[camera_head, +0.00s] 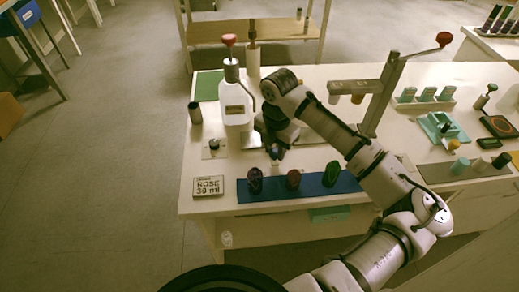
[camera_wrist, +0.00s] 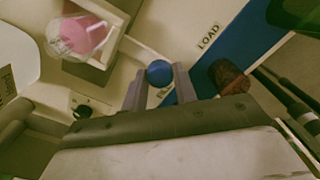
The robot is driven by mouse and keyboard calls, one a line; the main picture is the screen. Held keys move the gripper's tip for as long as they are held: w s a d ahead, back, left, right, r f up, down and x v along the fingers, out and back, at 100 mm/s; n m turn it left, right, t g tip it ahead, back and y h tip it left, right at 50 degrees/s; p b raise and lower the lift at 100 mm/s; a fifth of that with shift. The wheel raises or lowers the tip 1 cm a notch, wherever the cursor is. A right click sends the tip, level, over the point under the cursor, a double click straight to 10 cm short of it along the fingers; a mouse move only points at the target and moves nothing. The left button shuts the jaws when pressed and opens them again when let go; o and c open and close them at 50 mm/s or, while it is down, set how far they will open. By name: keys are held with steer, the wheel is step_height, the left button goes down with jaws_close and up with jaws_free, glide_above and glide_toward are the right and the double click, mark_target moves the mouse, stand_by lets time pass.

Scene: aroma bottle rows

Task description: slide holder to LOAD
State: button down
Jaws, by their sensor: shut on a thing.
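My gripper (camera_head: 274,154) is low over the table's front left part, behind the blue mat. In the wrist view, its two grey fingers (camera_wrist: 160,88) are shut on a round blue knob (camera_wrist: 159,71). Beside the knob is a grey, box-like holder (camera_wrist: 122,52) with a clear bottle of pink liquid (camera_wrist: 80,37) in it; how the knob joins the holder is hard to see. The LOAD label (camera_wrist: 208,36) is on the pale surface right of the knob, by the blue mat's edge. In the head view my arm mostly hides the holder.
The blue mat (camera_head: 230,191) bears dark purple, red-brown and green items in front of my gripper. A ROSE 30 ml sign (camera_head: 207,186) stands left of it. A white bottle with a red-topped pump (camera_head: 236,105) stands behind left, a red-knobbed lever press (camera_head: 385,90) behind right.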

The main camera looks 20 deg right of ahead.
steer(key=d, duration=0.2)
steer(key=s+d, duration=0.1)
steer(key=d, duration=0.3)
steer(key=shift+s+d, duration=0.1)
steer(key=shift+s, duration=0.25)
steer(key=c, duration=1.1)
jaws_free()
step_height(320, 180, up, 14)
steer(key=b, duration=0.1)
steer(key=shift+f, duration=0.1)
